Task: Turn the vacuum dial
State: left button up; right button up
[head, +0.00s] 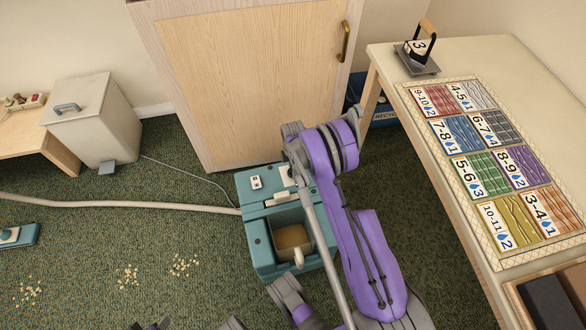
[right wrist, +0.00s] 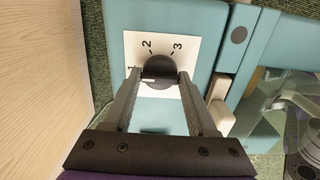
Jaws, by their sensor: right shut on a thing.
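The vacuum (head: 257,222) is a teal, boxy machine on the carpet. Its dial (right wrist: 158,66) is a dark round knob on a white plate (right wrist: 190,62) marked 1, 2 and 3, seen in the right wrist view. My right gripper (right wrist: 159,77) is shut on the dial, one finger on each side. I cannot tell which number the dial points to. In the head view my right arm reaches over the vacuum's top, and the dial is hidden there. My left gripper is not clearly visible.
A wooden cabinet (head: 240,75) stands close behind the vacuum. A table (head: 500,60) with colored cards is at the right. A pale hose (head: 110,204) runs left to a teal floor head (head: 18,236). Crumbs (head: 128,275) lie on the carpet. A white bin (head: 95,118) stands at left.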

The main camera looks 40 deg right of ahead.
jog(key=shift+m, duration=0.3)
jog(key=m+b, duration=0.1)
jog(key=m, duration=0.3)
jog(key=shift+b, duration=0.4)
jog(key=m, duration=0.2)
jog(key=shift+m+b, duration=0.3)
jog(key=shift+b, duration=0.05)
jog(key=m, duration=0.3)
jog(key=shift+m+b, duration=0.3)
jog(key=m, duration=0.6)
jog(key=shift+m, duration=0.3)
jog(key=m, duration=0.6)
jog(key=shift+b, duration=0.35)
jog(key=shift+m, duration=0.3)
jog(key=o, duration=1.4)
jog(key=shift+c, duration=0.2)
